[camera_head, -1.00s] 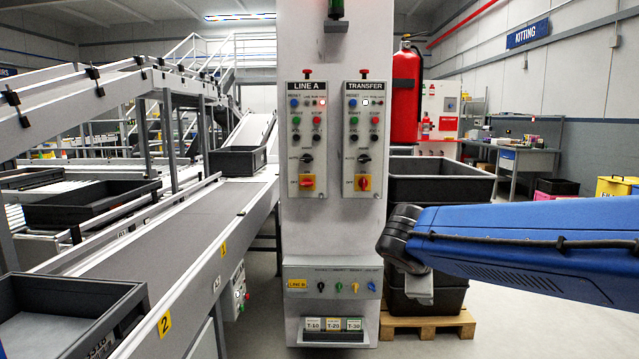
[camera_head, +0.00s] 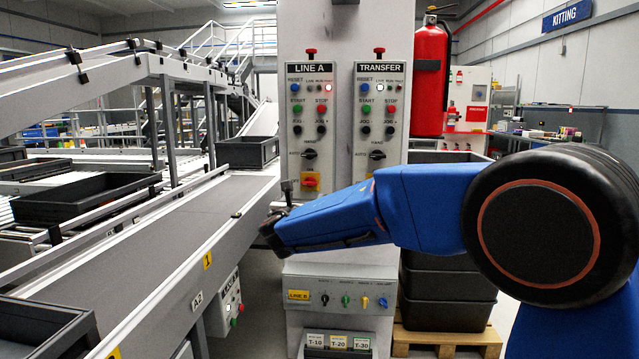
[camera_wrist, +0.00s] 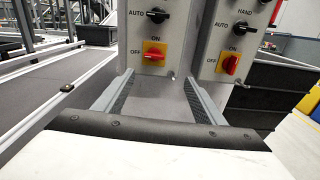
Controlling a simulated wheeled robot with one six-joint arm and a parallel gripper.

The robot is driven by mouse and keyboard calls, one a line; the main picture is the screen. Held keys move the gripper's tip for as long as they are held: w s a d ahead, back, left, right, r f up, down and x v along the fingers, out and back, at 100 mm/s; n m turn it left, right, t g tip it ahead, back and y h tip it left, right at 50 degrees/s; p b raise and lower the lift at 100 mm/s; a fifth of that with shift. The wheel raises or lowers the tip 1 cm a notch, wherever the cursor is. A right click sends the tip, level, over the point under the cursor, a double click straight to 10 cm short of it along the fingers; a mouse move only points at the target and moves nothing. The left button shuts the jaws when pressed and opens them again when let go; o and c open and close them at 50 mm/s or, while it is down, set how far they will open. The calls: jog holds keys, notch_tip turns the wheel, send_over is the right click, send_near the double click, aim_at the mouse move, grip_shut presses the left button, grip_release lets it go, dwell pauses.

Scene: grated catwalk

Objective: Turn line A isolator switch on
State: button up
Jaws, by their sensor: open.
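The line A isolator switch (camera_head: 311,181) is a red handle on a yellow plate at the bottom of the LINE A panel (camera_head: 310,120). In the wrist view the same isolator switch (camera_wrist: 154,54) sits just beyond the fingertips, slightly above their middle. Its red handle looks horizontal, toward the OFF label. My gripper (camera_wrist: 159,76) is open and empty, its two fingers pointing at the panel below the switch, not touching the handle. In the head view only a small part of my gripper (camera_head: 288,188) shows, left of the switch.
The TRANSFER panel (camera_head: 382,110) is close on the right; its isolator (camera_wrist: 231,64) has a more upright red handle. A conveyor (camera_head: 190,225) runs along the left. A lower row of small knobs (camera_head: 345,300) is below my arm. Black bins (camera_head: 450,285) stand behind on a pallet.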

aim_at(309, 183)
jog(key=shift+n, duration=0.3)
jog(key=w, duration=1.8)
jog(key=shift+a, duration=0.3)
jog(key=c, duration=1.1)
jog(key=shift+o, duration=0.2)
